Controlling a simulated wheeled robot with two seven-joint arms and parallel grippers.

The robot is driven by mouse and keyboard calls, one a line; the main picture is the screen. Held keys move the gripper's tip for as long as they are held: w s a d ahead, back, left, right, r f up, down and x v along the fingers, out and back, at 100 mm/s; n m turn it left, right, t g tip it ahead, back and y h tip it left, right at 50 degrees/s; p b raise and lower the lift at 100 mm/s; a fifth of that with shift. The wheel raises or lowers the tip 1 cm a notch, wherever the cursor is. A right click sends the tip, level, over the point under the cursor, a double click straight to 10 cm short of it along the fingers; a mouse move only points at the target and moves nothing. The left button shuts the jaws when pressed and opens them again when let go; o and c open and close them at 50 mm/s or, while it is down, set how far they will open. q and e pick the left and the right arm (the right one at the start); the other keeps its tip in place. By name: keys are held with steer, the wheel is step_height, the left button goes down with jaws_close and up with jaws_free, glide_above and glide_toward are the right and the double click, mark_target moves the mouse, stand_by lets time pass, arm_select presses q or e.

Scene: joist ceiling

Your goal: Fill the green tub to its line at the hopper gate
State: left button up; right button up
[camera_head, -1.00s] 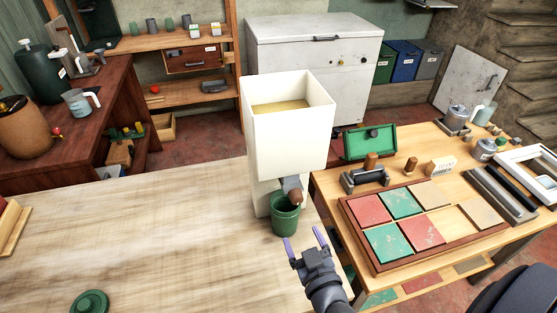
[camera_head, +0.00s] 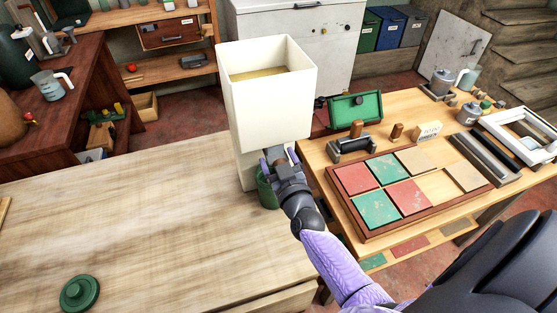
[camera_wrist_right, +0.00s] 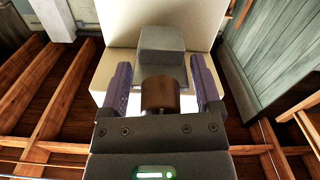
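The white hopper (camera_head: 268,115) stands at the table's right edge with yellowish material inside its open top. The green tub (camera_head: 266,192) sits upright at its foot below the spout, partly hidden by my right gripper; its line and contents cannot be seen. My right gripper (camera_head: 273,157) is at the hopper's gate. In the right wrist view, its two purple fingers (camera_wrist_right: 160,90) stand open either side of a brown knob (camera_wrist_right: 159,97), with gaps beside it. A grey block (camera_wrist_right: 162,46) shows behind the knob. My left gripper is not in view.
A green lid (camera_head: 79,293) lies at the table's front left. The wooden table (camera_head: 140,210) is otherwise mostly clear. Right of the hopper, a second table holds a tray of coloured tiles (camera_head: 378,236), a green box (camera_head: 355,108) and a white frame (camera_head: 520,135).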

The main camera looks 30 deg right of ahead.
jaws_close()
steer(key=shift+p+v, duration=0.9)
steer(key=shift+v, duration=0.55)
steer(key=shift+s, duration=0.1)
jaws_free()
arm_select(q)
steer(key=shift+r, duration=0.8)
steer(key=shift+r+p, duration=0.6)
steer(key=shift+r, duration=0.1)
arm_select(e)
steer(key=shift+v, duration=4.95)
